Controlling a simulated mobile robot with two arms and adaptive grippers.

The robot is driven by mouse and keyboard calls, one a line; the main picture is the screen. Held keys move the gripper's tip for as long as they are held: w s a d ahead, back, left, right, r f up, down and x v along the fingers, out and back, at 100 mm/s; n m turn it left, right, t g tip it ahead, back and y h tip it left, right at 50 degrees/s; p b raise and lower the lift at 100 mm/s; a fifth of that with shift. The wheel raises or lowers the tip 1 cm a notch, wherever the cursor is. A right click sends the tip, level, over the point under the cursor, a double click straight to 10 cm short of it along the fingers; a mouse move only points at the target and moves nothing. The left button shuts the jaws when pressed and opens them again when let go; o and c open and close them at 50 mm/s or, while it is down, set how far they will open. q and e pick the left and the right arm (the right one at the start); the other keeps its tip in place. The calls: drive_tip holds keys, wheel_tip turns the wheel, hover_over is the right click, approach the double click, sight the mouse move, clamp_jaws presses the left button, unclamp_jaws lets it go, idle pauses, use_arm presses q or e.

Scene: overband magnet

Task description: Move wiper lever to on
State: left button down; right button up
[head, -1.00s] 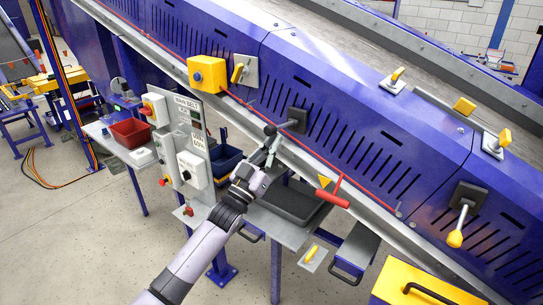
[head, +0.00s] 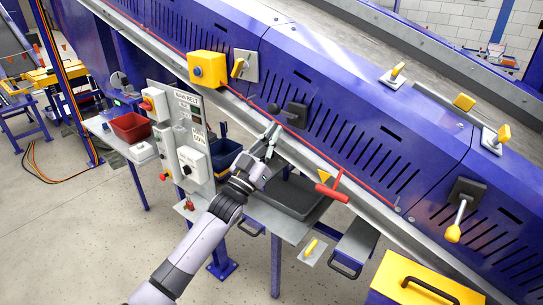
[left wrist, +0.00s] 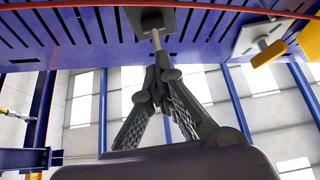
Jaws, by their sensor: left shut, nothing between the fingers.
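A lever with a black knob (head: 273,108) sticks out from a dark plate (head: 295,115) on the blue side panel of the machine. It points left and slightly up in the head view; I see no readable label on it. My left gripper (head: 271,133) is shut and empty, just below the lever's knob. In the left wrist view the closed fingertips (left wrist: 160,68) overlap the lever's light stem (left wrist: 156,40), beneath its dark plate (left wrist: 150,18). I cannot tell whether they touch. My right gripper is not in view.
A red-handled lever (head: 331,190) is to the right of my gripper. A yellow-knobbed lever (head: 453,234) hangs farther right. A control panel labelled MAIN BELT (head: 188,130) stands left of my arm. A dark tray (head: 290,200) sits below the gripper.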

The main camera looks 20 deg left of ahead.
use_arm(q)
drive_tip(key=v, duration=0.7)
drive_tip(key=shift+f, duration=0.15)
idle(0.3)
drive_tip(key=shift+w, duration=0.1)
idle(0.4)
